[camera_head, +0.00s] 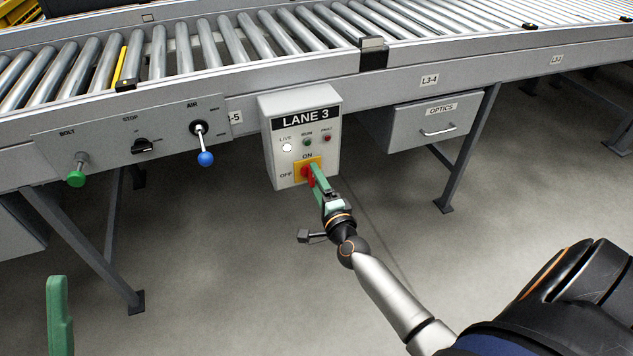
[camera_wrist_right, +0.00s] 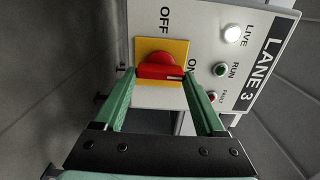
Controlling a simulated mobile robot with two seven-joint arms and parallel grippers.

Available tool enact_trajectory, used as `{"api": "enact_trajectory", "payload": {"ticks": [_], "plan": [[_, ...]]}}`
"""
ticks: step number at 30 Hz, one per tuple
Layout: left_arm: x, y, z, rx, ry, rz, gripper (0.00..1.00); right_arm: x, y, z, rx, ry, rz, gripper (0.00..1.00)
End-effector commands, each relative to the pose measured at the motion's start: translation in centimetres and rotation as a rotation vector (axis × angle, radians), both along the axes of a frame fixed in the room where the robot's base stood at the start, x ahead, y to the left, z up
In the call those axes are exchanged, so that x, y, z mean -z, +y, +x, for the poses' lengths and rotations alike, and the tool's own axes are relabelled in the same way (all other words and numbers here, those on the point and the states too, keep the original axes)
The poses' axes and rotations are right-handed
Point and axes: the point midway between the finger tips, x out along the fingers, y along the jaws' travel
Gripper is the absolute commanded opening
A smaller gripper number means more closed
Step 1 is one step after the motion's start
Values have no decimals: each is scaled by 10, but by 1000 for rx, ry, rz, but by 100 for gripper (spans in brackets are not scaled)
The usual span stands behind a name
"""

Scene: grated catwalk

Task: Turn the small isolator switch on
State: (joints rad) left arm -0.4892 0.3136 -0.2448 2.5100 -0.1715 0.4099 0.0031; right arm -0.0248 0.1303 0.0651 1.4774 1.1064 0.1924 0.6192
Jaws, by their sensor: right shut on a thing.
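The small isolator switch is a red rotary knob (camera_wrist_right: 158,66) on a yellow plate (camera_wrist_right: 178,48), low on the grey LANE 3 box (camera_head: 329,155). The box hangs at the conveyor's side. OFF is printed left of the plate and ON above it. In the wrist view the knob's grip lies along the OFF-to-ON face with its white mark at the ON side. My right gripper (camera_head: 314,174) is shut on the knob, its green fingers at either end of the grip; it partly hides the knob in the head view. One green finger of my left gripper (camera_head: 60,316) shows at bottom left.
The LIVE lamp (camera_head: 286,147) looks white and bright. A panel left of the box carries a green BOLT knob (camera_head: 76,178), a black STOP switch (camera_head: 142,146) and a blue-tipped AIR lever (camera_head: 205,158). An OPTICS drawer (camera_head: 437,127) is to the right. Floor below is clear.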

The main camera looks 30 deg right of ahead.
Motion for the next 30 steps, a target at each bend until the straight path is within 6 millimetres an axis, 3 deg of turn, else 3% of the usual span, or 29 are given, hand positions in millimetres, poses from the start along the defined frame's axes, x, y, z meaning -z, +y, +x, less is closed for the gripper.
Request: {"api": "enact_trajectory", "payload": {"ticks": [2,3,10,20,25,30], "plan": [[0,0,0,0,-1,0,100,1,1,0,0,0,7,17],[0,0,0,0,-1,0,100,1,1,0,0,0,7,74],[-1,0,0,-1,-2,-1,100,0,0,0,0,0,4,99],[-3,1,0,-5,-4,-8,100,0,1,-4,0,1,1,100],[-10,1,0,-9,-9,-3,100,-1,6,-26,-1,4,2,100],[-18,1,-1,-15,-20,5,100,0,15,-61,-1,5,0,100]]}}
